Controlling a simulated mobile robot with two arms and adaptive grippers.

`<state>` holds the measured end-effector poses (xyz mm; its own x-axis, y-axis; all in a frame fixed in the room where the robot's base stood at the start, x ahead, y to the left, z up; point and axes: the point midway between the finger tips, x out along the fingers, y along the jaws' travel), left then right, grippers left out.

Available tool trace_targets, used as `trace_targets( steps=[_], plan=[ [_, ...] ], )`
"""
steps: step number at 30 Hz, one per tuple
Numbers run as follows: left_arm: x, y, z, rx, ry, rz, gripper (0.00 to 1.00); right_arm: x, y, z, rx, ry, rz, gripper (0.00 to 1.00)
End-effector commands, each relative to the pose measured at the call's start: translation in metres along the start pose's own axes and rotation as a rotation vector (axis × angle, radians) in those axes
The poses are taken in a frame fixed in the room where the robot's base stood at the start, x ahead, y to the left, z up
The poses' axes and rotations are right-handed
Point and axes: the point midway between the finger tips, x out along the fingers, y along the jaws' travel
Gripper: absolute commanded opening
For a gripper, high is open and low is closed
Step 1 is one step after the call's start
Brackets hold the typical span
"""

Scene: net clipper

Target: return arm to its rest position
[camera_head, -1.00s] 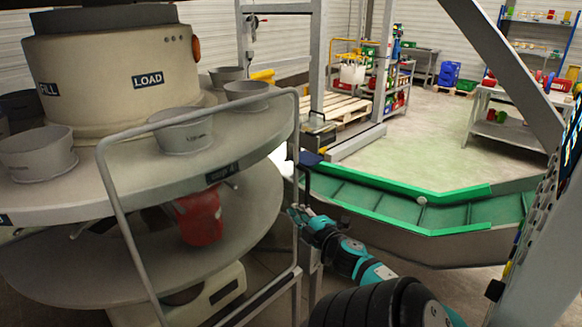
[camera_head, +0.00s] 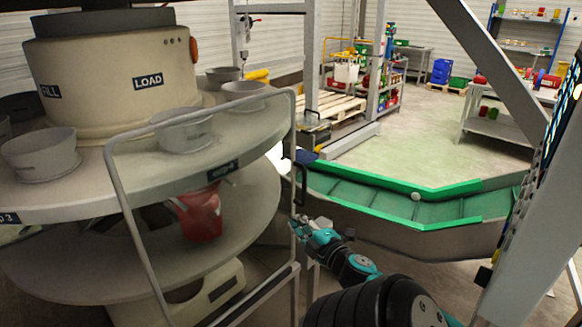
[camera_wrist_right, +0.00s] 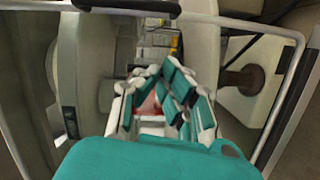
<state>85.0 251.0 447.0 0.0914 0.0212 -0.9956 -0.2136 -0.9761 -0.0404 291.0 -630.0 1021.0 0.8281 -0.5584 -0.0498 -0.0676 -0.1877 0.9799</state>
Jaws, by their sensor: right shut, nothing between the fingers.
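My right gripper (camera_head: 298,224) is low in the middle of the head view, just right of the grey tubular guard rail (camera_head: 293,180). Its teal and black arm comes up from the bottom edge. In the right wrist view the gripper (camera_wrist_right: 160,75) has its fingers drawn together and holds nothing; the rail also shows there, curving at the right. My left gripper is not in view.
A round two-tier machine (camera_head: 240,205) with grey cups and a red bucket (camera_head: 199,214) fills the left. A green conveyor (camera_head: 370,194) runs behind the gripper to the right. A slanted grey beam (camera_head: 497,65) stands at the right. Open floor (camera_head: 420,145) lies beyond the conveyor.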

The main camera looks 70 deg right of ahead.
Motion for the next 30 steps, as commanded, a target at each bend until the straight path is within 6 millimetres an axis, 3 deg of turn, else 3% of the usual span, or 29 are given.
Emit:
trace_targets(
  steps=[6, 17, 20, 23, 26, 27, 30],
  plan=[
    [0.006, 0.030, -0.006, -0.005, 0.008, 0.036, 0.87, -0.030, -0.001, 0.000, 0.000, 0.001, 0.000, 0.00],
    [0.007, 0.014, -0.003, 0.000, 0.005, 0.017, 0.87, -0.036, -0.001, -0.001, 0.001, 0.001, -0.001, 0.00],
    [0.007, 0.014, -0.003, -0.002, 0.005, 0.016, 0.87, -0.035, -0.017, 0.005, 0.031, -0.016, -0.024, 0.00],
    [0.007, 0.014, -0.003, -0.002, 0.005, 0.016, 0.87, -0.034, -0.060, 0.017, 0.105, -0.057, -0.089, 0.00],
    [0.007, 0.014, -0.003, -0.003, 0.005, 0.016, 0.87, -0.037, -0.129, 0.027, 0.212, -0.117, -0.192, 0.00],
    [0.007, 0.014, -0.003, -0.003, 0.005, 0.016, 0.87, -0.041, -0.160, 0.029, 0.257, -0.144, -0.240, 0.00],
    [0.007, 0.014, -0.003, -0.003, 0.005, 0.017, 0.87, -0.055, -0.236, 0.026, 0.359, -0.203, -0.360, 0.00]
  ],
)
